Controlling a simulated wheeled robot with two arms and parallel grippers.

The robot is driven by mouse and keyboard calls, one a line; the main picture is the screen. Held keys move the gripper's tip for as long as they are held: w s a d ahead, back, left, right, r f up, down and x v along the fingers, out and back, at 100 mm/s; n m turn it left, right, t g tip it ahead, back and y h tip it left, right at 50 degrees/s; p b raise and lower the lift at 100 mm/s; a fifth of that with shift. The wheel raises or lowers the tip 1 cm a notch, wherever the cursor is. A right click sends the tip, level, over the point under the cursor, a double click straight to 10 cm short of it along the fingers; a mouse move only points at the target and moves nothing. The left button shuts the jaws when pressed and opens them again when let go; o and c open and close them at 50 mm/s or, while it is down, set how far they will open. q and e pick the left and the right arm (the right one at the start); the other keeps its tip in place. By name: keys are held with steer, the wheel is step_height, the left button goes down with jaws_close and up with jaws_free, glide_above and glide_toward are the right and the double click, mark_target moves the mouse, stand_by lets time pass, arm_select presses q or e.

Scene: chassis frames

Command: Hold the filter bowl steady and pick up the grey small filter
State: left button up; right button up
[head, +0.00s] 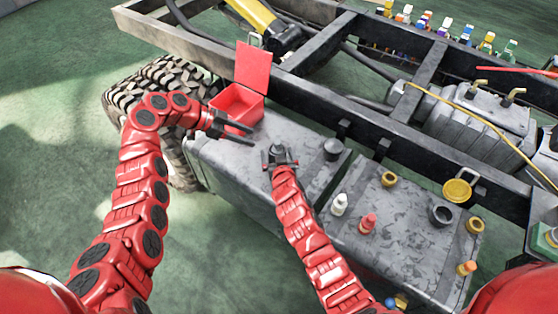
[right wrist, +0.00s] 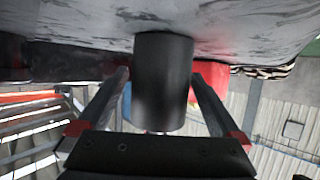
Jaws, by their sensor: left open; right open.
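A dark upright cylinder (right wrist: 162,80) stands on the grey tank top between the fingers of my right gripper (right wrist: 158,76); I cannot tell if it is the filter bowl or the grey small filter. In the head view my right gripper (head: 280,160) is open around this dark piece (head: 278,149). My left gripper (head: 251,136) is open and empty, over the tank beside the red box. Another dark round piece (head: 333,149) stands to the right, and a dark ring (head: 441,216) lies farther right.
An open red box (head: 226,103) with a raised lid stands behind my left gripper. White (head: 340,203) and red (head: 368,222) bottles and yellow caps (head: 389,179) stand on the right tank. The black chassis rail (head: 330,110) runs behind. The left tank's front is mostly clear.

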steer(key=shift+x, duration=0.8)
steer(key=shift+w+a+f, duration=0.1)
steer(key=shift+w, duration=0.15)
